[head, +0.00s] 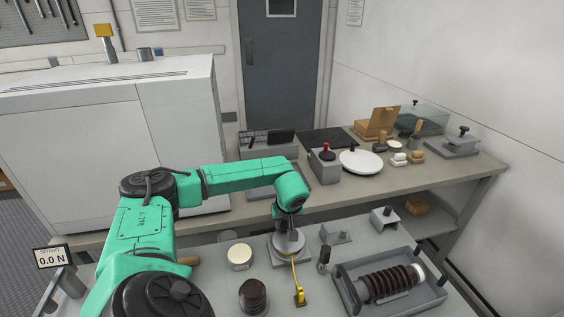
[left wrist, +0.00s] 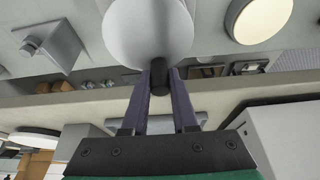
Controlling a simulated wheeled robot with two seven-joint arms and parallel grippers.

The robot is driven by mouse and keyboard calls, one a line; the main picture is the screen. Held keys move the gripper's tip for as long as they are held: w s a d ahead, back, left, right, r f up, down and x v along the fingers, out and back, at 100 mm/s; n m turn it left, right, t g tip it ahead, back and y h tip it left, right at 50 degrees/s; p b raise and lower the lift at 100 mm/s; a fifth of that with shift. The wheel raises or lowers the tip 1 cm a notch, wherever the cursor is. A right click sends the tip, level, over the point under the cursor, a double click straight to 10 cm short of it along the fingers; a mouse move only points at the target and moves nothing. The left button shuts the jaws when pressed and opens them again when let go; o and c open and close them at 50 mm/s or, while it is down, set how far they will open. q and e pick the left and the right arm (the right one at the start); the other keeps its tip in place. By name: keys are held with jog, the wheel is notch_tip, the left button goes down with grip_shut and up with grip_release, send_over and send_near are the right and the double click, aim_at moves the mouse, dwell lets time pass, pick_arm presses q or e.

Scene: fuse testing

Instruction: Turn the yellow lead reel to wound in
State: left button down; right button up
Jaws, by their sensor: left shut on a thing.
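The lead reel (head: 287,249) is a pale grey disc on a square base on the near grey bench. A yellow lead runs from it toward the front to a yellow clip (head: 299,297). My left gripper (head: 290,228) reaches down onto the reel from above. In the left wrist view the reel's pale round face (left wrist: 148,28) is beyond the fingers. There my left gripper (left wrist: 160,72) is shut on a small dark handle (left wrist: 162,83) beside that face. My arm hides part of the reel's top in the head view. The right gripper is not in view.
A cream-topped round pot (head: 240,257) and a dark brown cylinder (head: 253,296) stand left of the reel. A small dark upright tool (head: 324,258) and a grey tray (head: 352,308) with a ribbed brown insulator (head: 388,284) are to the right. Grey blocks stand behind them.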

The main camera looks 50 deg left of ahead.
aim_at(287, 246)
pick_arm(q)
jog(key=shift+w+r+m, duration=0.15)
jog(key=shift+w+m, duration=0.05)
jog(key=shift+m, duration=0.3)
jog(key=c, duration=0.7)
grip_release()
jog(key=b+v, duration=0.2)
jog(key=v, duration=1.2)
jog(key=shift+s+r, duration=0.2)
jog(key=shift+s, duration=0.05)
